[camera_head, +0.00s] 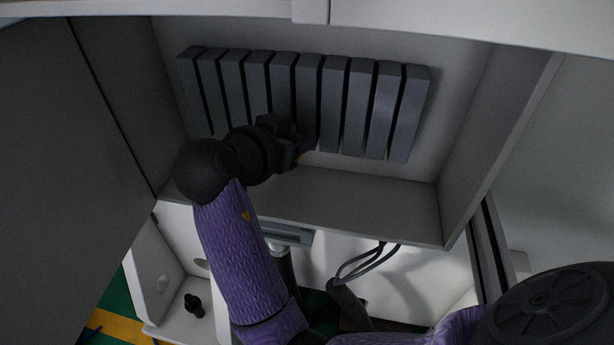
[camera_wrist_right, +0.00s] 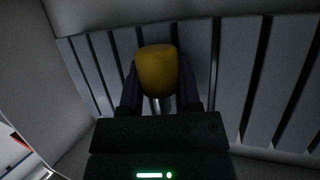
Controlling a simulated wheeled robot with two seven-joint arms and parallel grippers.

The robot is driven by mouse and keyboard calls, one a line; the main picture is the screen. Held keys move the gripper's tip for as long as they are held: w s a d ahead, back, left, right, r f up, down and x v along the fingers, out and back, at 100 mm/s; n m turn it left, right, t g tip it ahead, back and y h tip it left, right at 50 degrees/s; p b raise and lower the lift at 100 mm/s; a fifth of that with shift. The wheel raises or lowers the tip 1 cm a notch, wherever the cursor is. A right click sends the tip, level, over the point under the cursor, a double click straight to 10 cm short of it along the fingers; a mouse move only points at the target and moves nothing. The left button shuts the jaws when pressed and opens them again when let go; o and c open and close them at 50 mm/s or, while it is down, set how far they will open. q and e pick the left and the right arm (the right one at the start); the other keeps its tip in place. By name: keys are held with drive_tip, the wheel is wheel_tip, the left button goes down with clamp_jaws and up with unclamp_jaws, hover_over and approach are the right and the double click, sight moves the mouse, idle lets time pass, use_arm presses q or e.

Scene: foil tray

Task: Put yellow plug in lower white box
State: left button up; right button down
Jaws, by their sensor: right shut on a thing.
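The yellow plug (camera_wrist_right: 158,70) is held between the two dark fingers of my right gripper (camera_wrist_right: 160,95) in the right wrist view. Its rounded yellow end faces the camera, with a silver metal part just below it. In the head view my right gripper (camera_head: 300,145) is in front of the lower part of the grey slats, and only a speck of yellow shows at its fingers. A white open box-like part (camera_head: 165,285) stands at the lower left, below the shelf, with a small black knob-like piece (camera_head: 194,305) in it. My left gripper is not seen.
A row of grey upright slats (camera_head: 360,110) lines the back of a white cabinet compartment, with a shelf floor (camera_head: 370,205) below. A dark panel (camera_head: 70,190) stands at the left and a side wall (camera_head: 495,140) at the right. Dark cables (camera_head: 370,262) hang below the shelf.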

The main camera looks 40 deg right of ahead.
sight(294, 197)
drive_tip(key=f+b, duration=0.2)
drive_tip(key=f, duration=0.2)
drive_tip(key=f+b, duration=0.3)
drive_tip(key=f, duration=0.2)
drive_tip(key=shift+a+f, duration=0.2)
drive_tip(key=shift+f, duration=0.05)
drive_tip(key=shift+s+r+p, duration=0.1)
drive_tip(key=shift+r+p, duration=0.15)
drive_tip(key=shift+p, duration=0.05)
drive_tip(key=c, duration=0.7)
unclamp_jaws()
drive_tip(key=shift+f, duration=0.1)
drive_tip(key=o, duration=0.4)
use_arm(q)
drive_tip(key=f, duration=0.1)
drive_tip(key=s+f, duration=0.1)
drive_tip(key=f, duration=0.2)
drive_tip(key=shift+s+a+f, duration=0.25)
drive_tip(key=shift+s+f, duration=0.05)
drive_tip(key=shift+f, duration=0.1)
